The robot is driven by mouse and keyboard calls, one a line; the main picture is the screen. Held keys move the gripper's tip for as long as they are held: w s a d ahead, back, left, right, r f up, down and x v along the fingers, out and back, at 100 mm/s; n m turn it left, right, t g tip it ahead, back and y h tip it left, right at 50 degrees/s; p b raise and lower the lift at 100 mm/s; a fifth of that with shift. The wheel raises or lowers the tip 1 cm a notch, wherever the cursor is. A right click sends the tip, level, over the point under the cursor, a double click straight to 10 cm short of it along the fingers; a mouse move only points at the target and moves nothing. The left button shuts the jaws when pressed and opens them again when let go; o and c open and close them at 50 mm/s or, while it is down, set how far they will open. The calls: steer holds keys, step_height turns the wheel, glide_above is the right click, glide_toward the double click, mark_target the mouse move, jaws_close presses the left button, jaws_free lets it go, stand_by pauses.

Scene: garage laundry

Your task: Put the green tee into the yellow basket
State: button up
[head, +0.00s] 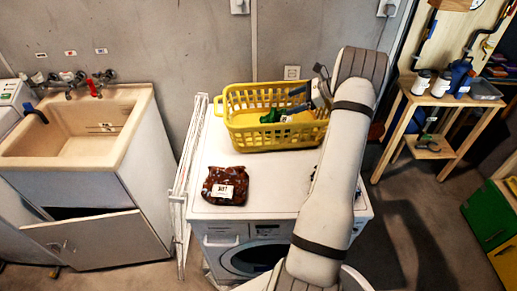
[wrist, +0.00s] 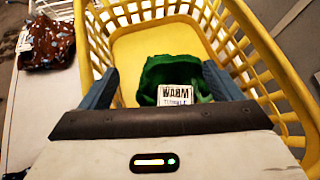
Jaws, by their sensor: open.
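The yellow basket (head: 262,137) stands on top of the white washing machine, and its slatted walls (wrist: 262,48) surround my gripper in the wrist view. The green tee (head: 271,116) lies crumpled inside the basket. It also shows in the wrist view (wrist: 172,70), with a white label reading "WARM" facing up. My gripper (wrist: 152,88) is open, with its blue fingers apart on either side of the tee. In the head view my gripper (head: 300,103) is at the basket's right part, partly hidden by my arm. The tee's lower part is hidden behind the gripper body.
A brown patterned garment (head: 226,186) with a white label lies on the washing machine (head: 265,205) in front of the basket. A folded white rack (head: 186,170) stands at the machine's left side. A sink (head: 85,125) is farther left, and a wooden shelf (head: 440,100) is at right.

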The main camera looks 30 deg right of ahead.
steer(key=s+a+r+n+g+h, duration=0.1)
steer(key=s+a+r+n+g, duration=0.2)
steer(key=a, duration=0.5)
steer(key=s+a+r+n+h, duration=0.2)
steer(key=s+a+r+n, duration=0.15)
steer(key=a+r, duration=0.35)
steer(key=s+a+r+n+g+h, duration=0.1)
steer(key=s+a+r+n+g, duration=0.15)
steer(key=a+n, duration=0.45)
steer(key=s+a+n+h, duration=0.1)
steer(key=s+a+n, duration=0.2)
steer(key=s, duration=0.4)
steer(key=s+a+n+t+h, duration=0.1)
steer(key=s+a+n, duration=0.3)
steer(key=s, duration=0.4)
steer(key=s+a+r+n+h, duration=0.1)
steer(key=s+a+n+h, duration=0.2)
steer(key=s, duration=0.5)
steer(key=shift+a+n+t, duration=0.35)
steer(key=shift+a+n, duration=0.3)
steer(key=shift+a, duration=0.5)
steer(key=shift+w, duration=0.1)
